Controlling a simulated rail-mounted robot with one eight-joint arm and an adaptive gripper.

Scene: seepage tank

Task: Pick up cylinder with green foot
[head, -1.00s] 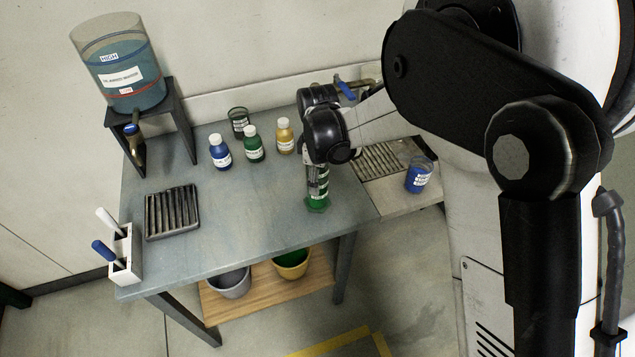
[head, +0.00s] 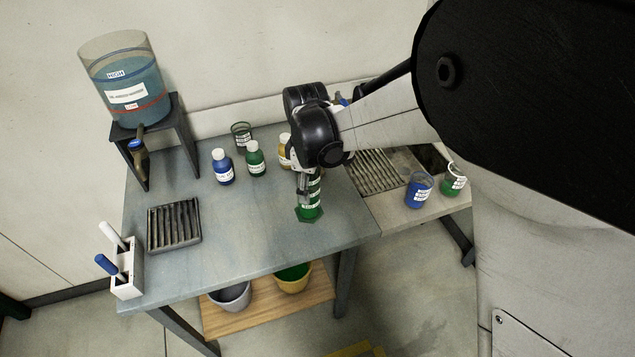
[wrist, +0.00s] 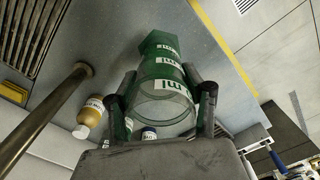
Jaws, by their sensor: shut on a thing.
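The cylinder with the green foot (head: 309,209) is a clear graduated cylinder with white labels and a green hexagonal base. It is upright near the right front of the grey table in the head view. In the wrist view the cylinder (wrist: 164,72) runs away from me, its open rim nearest, its foot at the far end. My gripper (head: 307,186) comes down over its upper part; in the wrist view my gripper (wrist: 163,98) has one finger on each side, shut on it. Whether the foot touches the table, I cannot tell.
Blue (head: 222,167), green (head: 255,158) and yellow (head: 285,150) bottles and a dark beaker (head: 241,134) stand behind. A drying rack (head: 173,224) lies left. Blue (head: 418,190) and green (head: 453,180) beakers stand right, beside a sink grate. A tank (head: 127,80) stands at back left.

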